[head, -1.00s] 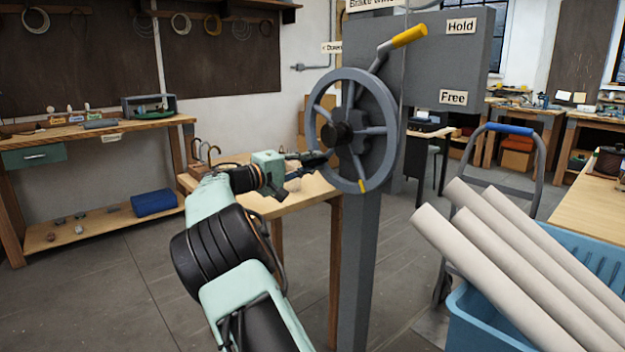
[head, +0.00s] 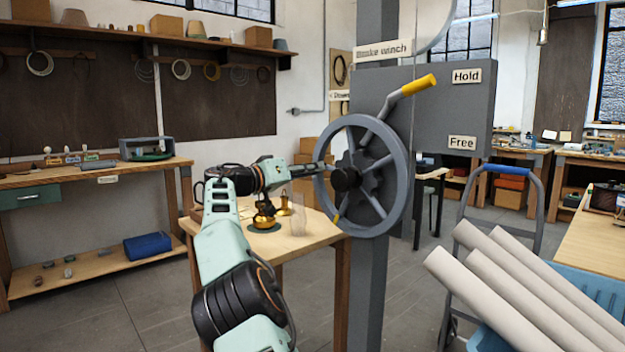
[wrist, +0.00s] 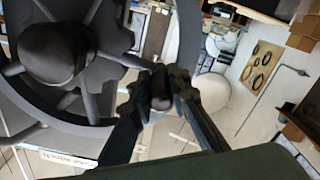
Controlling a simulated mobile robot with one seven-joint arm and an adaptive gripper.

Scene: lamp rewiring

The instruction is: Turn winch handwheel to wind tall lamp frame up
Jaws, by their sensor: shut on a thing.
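The grey spoked winch handwheel (head: 402,165) stands upright on a grey post, with a dark hub (head: 345,180). A yellow mark (head: 337,217) is at its lower left. My gripper (head: 322,170) is at the wheel's left side, shut on its rim. In the wrist view, the handwheel (wrist: 190,40) fills the left, and my gripper (wrist: 160,95) has its fingers closed around a dark part at the rim; the exact contact is partly hidden. The tall lamp frame cannot be made out.
A yellow-tipped lever (head: 418,86) slants up beside the Hold plate (head: 466,76), above the Free plate (head: 462,143). A small wooden table (head: 300,245) with brass parts stands below my gripper. Pale tubes (head: 520,290) in a blue bin (head: 597,290) lie at right.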

